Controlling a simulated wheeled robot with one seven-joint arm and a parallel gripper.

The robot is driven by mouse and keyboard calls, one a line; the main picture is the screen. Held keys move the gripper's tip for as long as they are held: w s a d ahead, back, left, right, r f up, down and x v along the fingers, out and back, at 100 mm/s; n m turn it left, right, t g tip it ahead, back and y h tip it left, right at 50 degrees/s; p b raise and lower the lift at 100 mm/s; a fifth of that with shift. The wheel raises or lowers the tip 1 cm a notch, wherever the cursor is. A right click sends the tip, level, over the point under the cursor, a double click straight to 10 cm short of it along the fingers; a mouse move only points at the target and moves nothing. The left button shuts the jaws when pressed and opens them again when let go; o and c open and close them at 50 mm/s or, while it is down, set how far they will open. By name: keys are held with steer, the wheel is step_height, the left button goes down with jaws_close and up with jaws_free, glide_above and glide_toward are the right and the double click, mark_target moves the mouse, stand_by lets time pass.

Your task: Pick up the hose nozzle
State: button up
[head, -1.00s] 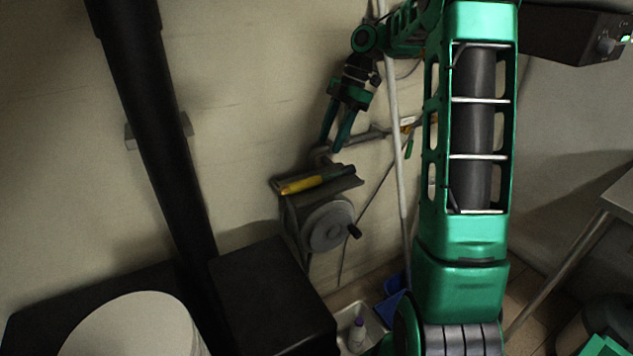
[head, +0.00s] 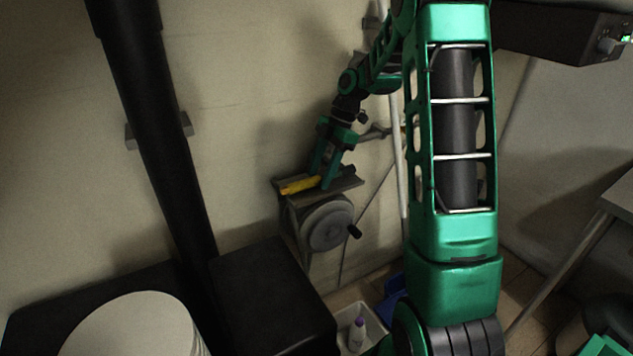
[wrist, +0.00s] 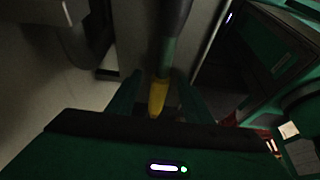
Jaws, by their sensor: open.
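The hose nozzle (head: 299,186), yellow at one end and dark at the other, lies on the small grey shelf (head: 347,184) above a wall-mounted hose reel. My gripper (head: 319,186) reaches down to it from above, and its fingers cover the middle of the nozzle in the head view. In the wrist view the nozzle (wrist: 157,97) shows between the two spread green fingers, its yellow end towards my palm. My gripper is open. I cannot tell whether a finger touches the nozzle.
The grey reel (head: 328,225) with a dark crank knob hangs under the shelf. A pale upright pole (head: 397,165) stands to the right of the shelf. A sink-like white bin (head: 372,325) with a bottle (head: 357,335) is below.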

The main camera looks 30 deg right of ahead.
jaws_close()
stand_by(0.3)
